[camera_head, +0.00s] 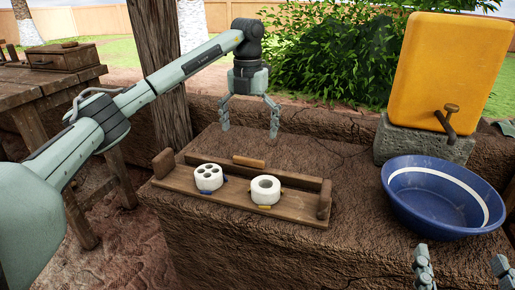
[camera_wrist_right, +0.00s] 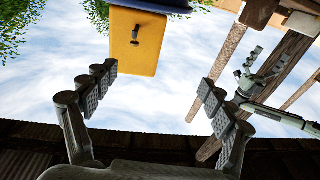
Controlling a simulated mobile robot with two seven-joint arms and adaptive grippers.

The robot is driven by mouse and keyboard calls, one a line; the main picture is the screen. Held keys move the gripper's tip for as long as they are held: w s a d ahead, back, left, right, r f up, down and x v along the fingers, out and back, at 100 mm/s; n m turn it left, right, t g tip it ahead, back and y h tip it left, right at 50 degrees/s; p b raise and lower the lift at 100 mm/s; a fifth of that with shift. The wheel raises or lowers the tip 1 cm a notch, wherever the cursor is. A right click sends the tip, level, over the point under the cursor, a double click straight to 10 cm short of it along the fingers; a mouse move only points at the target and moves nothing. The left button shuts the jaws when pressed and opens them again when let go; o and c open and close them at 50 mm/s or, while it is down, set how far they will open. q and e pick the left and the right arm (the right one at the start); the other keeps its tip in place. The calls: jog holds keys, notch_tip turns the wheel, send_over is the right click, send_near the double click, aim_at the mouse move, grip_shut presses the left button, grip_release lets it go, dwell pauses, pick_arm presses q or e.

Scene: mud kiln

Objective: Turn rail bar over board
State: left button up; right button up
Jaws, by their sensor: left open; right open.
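The wooden board (camera_head: 225,204) lies on the mud ledge with upright blocks at its two ends. On it stand a white cylinder with several holes (camera_head: 208,178) at left and a white ring-shaped cylinder (camera_head: 266,190) at right. The dark rail bar (camera_head: 290,178) runs along the board's back edge, behind the cylinders. A lighter wooden piece (camera_head: 248,161) sits on the bar, left of its middle. My left gripper (camera_head: 250,126) is open and empty above and behind the bar, fingers down. My right gripper (camera_head: 462,266) is open at the lower right, apart from the board; its fingers also show in the right wrist view (camera_wrist_right: 158,80).
A blue basin (camera_head: 440,195) with a white band stands right of the board. Behind it a yellow container with a tap (camera_head: 450,70) rests on a grey block (camera_head: 425,145). A wooden post (camera_head: 157,75) and table (camera_head: 45,92) are at left. Bare ledge lies before the board.

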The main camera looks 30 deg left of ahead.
aim_at(248, 159)
pick_arm(q)
jog(key=f, duration=0.5)
jog(key=f+b, duration=0.1)
jog(key=f, duration=0.1)
jog(key=shift+s+f, duration=0.15)
jog(key=shift+s, duration=0.15)
pick_arm(e)
jog(key=r+t, duration=0.1)
jog(key=s+a+r+y, duration=0.1)
jog(key=r, duration=0.1)
jog(key=s+r+t, duration=0.1)
jog(key=r, duration=0.1)
jog(key=shift+s+a+t+y, duration=0.1)
jog(key=shift+a+t+y, duration=0.05)
jog(key=shift+t+y, duration=0.15)
pick_arm(q)
jog(key=c, duration=1.2)
